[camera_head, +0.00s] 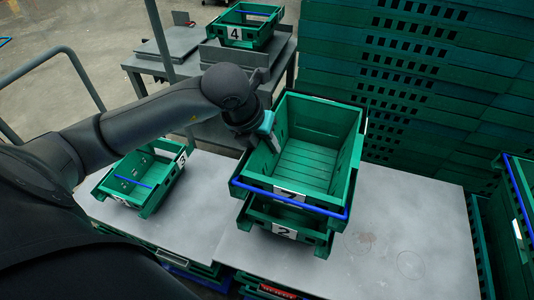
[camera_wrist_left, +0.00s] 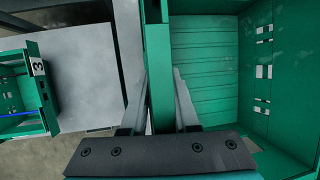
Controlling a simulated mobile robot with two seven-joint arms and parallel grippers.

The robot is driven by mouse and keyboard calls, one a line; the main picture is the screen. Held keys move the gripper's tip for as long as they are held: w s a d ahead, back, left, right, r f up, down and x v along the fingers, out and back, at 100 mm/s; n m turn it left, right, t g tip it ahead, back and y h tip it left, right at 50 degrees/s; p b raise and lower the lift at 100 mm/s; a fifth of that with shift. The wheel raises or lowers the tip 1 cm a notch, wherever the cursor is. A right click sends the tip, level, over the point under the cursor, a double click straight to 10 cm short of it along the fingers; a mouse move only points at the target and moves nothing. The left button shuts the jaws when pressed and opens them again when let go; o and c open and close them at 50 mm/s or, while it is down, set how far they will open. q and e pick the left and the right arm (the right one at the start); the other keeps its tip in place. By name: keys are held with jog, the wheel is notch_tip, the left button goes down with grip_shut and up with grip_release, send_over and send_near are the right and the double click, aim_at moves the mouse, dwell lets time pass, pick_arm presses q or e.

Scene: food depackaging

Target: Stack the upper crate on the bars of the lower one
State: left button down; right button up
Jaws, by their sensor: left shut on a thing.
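The upper crate (camera_head: 308,165) is green, empty and open at the top, directly above the lower crate (camera_head: 316,240) on the grey table. I cannot tell whether the crates touch or whether the lower one's bars bear the load. My left gripper (camera_head: 268,138) is shut on the upper crate's left wall. In the left wrist view its fingers (camera_wrist_left: 161,85) straddle that wall. My right gripper is out of view.
Another green crate (camera_head: 131,186) labelled 3 stands to the left. A crate (camera_head: 245,35) labelled 4 stands on a grey stand behind. Tall green crate stacks (camera_head: 420,75) rise close behind on the right. The grey table (camera_head: 400,235) is clear to the right.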

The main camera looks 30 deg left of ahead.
pick_arm(q)
notch_tip(320, 180, down, 3)
jog(key=shift+r, duration=0.15)
jog(key=shift+b, duration=0.3)
jog(key=c, duration=0.7)
grip_release()
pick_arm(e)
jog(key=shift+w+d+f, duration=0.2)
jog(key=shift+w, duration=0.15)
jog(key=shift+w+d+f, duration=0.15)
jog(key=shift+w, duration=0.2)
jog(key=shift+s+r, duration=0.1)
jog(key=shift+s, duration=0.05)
pick_arm(q)
jog(key=shift+s+r, duration=0.15)
jog(key=shift+r, duration=0.2)
jog(key=p+v, duration=0.2)
jog(key=v, duration=0.9)
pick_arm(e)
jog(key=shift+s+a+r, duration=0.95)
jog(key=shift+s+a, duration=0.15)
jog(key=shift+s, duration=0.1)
